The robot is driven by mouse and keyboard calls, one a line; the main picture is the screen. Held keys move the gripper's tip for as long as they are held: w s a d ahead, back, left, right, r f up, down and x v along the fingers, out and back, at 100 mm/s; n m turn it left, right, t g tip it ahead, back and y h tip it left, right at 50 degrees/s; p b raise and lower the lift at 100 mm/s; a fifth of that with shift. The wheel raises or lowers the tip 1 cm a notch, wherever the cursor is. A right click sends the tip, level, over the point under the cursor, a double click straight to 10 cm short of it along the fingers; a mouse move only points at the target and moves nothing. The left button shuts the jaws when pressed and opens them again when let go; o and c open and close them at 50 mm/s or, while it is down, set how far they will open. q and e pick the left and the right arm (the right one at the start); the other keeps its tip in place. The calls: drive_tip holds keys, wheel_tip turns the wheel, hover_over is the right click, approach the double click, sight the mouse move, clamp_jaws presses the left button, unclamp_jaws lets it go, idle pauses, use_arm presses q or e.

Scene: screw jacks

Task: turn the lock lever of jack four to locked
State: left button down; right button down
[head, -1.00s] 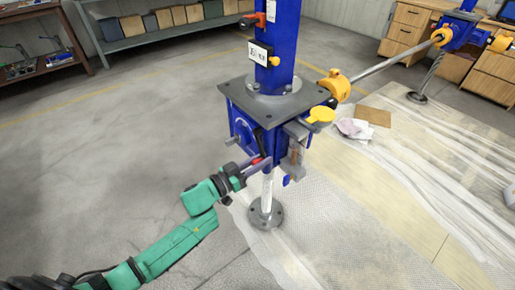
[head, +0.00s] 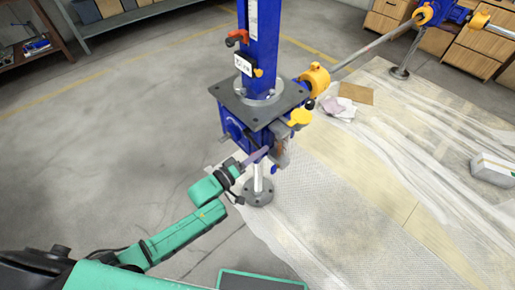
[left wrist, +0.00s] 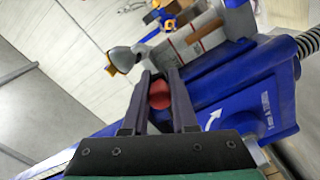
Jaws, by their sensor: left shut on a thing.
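The blue screw jack (head: 229,127) stands on a silver foot (head: 258,192), under a dark square plate (head: 233,101). I cannot read a number four on it. My left gripper (head: 262,155) is at the front of the jack body, below the plate. In the left wrist view, the gripper's two dark fingers (left wrist: 159,90) are closed around the red knob (left wrist: 158,95) of the lock lever. The lever's arm is mostly hidden by the fingers. A white curved arrow (left wrist: 212,120) is printed on the blue body. My right gripper is out of view.
A blue column (head: 263,40) with a red-handled part (head: 237,38) rises above the plate. A yellow coupling (head: 315,77) joins a long shaft (head: 375,45) to another jack. A white box (head: 492,169) lies on the plastic sheeting. The floor at left is clear.

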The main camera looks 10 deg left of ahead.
use_arm(q)
drive_tip(key=shift+r+n+p, duration=0.75)
drive_tip(key=shift+r+n, duration=0.3)
drive_tip(key=shift+n, duration=0.05)
drive_tip(key=shift+w+r, duration=0.1)
drive_tip(key=c, duration=0.7)
unclamp_jaws()
drive_tip(key=shift+s+a+f, duration=0.2)
drive_tip(key=shift+s, duration=0.15)
drive_tip(key=v, duration=1.4)
